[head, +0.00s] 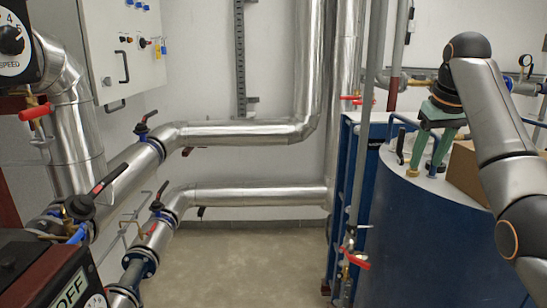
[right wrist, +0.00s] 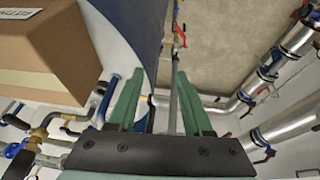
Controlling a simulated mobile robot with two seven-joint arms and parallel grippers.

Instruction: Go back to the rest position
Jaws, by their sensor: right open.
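My right gripper (head: 431,150) is at the right of the head view, over the white top of the blue tank (head: 440,230). Its two green fingers are apart with nothing between them. In the right wrist view the green fingers of my right gripper (right wrist: 158,100) also stand apart and empty, with pipes and floor beyond them. My right arm comes in from the right edge of the head view. My left gripper is not in view.
A cardboard box (head: 464,168) sits on the tank close to my right gripper; it is large in the right wrist view (right wrist: 50,50). Silver pipes (head: 240,132) with valves run along the left and back. A control cabinet (head: 105,45) hangs at upper left. The middle floor (head: 240,265) is clear.

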